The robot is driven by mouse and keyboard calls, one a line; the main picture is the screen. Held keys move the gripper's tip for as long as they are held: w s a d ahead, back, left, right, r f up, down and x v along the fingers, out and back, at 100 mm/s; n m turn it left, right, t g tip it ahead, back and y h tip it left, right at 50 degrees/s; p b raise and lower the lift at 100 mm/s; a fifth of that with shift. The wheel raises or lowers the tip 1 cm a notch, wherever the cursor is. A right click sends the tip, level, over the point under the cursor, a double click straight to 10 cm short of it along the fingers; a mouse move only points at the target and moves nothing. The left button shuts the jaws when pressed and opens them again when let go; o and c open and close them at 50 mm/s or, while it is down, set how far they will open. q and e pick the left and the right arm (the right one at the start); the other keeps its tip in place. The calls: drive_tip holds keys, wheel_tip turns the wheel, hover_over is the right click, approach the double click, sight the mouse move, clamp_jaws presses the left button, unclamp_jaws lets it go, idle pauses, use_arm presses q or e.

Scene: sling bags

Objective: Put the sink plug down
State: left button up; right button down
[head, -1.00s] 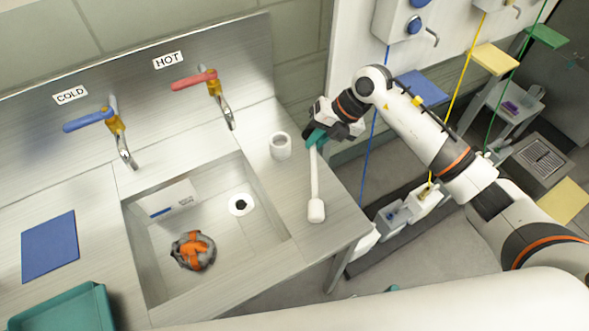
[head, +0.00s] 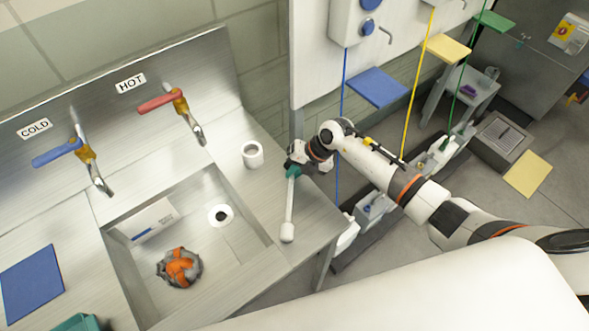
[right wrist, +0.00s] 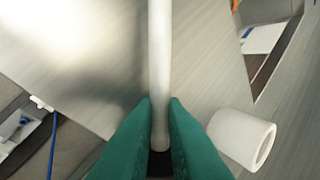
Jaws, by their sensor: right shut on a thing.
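The sink plug looks to be the long white rod with a thick white end (head: 287,232). My right gripper (head: 293,172) is shut on the rod's thin far end, above the counter to the right of the sink. In the right wrist view, the green fingers (right wrist: 159,104) close around the white rod (right wrist: 160,60), which runs up out of the picture. I cannot tell whether the thick end touches the counter. The sink basin (head: 248,226) has an open drain hole (head: 220,215). My left gripper is not in view.
A white hollow cylinder (head: 252,155) stands on the counter left of my right gripper; it also shows in the right wrist view (right wrist: 240,138). An orange and grey bundle (head: 180,268) and a white box (head: 147,222) lie in the sink. The counter's right edge is close.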

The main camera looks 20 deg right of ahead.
drive_tip(key=shift+f, duration=0.15)
drive_tip(key=c, duration=1.8)
unclamp_jaws()
drive_tip(key=shift+r, duration=0.2)
drive_tip(key=b+v, duration=0.2)
drive_tip(key=v, duration=1)
drive_tip(key=shift+a, duration=0.1)
